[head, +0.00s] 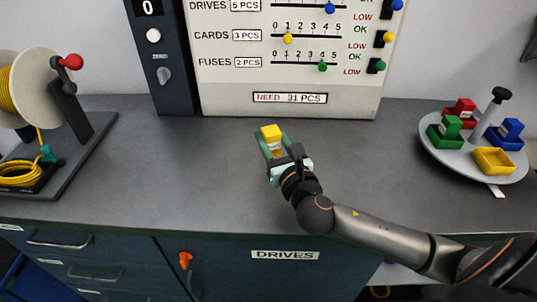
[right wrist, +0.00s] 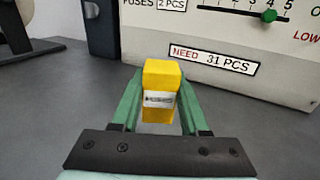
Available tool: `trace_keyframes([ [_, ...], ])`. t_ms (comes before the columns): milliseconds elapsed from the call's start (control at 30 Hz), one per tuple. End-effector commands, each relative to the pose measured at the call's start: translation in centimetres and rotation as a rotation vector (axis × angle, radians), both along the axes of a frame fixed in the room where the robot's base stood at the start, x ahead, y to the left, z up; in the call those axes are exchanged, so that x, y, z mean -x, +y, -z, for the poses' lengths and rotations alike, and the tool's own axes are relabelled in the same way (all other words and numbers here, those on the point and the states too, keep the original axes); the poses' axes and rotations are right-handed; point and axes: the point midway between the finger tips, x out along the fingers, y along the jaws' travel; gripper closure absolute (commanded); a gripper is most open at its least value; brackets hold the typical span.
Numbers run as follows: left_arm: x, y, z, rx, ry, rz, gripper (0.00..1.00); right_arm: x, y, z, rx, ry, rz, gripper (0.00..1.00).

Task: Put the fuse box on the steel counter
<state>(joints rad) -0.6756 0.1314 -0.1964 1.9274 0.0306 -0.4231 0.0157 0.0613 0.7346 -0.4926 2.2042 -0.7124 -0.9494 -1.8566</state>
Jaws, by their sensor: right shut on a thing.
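My right gripper (head: 271,143) is shut on a small yellow box (head: 271,132) with a white label. In the right wrist view the yellow box (right wrist: 160,92) sits upright between the green fingers; its label is too small to read, so I cannot tell whether it is the fuse box. The gripper is over the middle of the grey steel counter (head: 190,190), in front of the panel. I cannot tell whether the box touches the counter. My left gripper is not in view.
A cable reel (head: 25,90) stands at left. The count panel (head: 240,95) is at the back. The counter around the gripper is clear.

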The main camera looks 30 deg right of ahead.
Motion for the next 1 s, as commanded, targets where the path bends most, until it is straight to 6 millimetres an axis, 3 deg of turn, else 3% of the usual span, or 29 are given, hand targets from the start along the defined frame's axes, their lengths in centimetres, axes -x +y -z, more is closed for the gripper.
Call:
trace_keyframes([
  [200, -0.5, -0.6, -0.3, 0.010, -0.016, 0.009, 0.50, -1.0, 0.1, 1.3, -0.001, -0.002, 0.000, 1.00],
  [400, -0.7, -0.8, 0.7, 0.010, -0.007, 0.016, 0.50, -1.0, 0.1, 4.2, 0.002, 0.001, 0.000, 1.00],
  [800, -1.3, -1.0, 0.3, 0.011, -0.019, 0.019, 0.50, -1.0, 0.1, 4.6, 0.001, -0.001, -0.001, 1.00],
  [833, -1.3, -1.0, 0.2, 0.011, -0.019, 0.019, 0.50, -1.0, 0.1, 4.5, 0.001, -0.002, -0.001, 0.52],
  [1000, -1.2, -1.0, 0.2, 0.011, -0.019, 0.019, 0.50, -1.0, 0.1, 4.5, 0.001, -0.001, -0.001, 0.33],
])
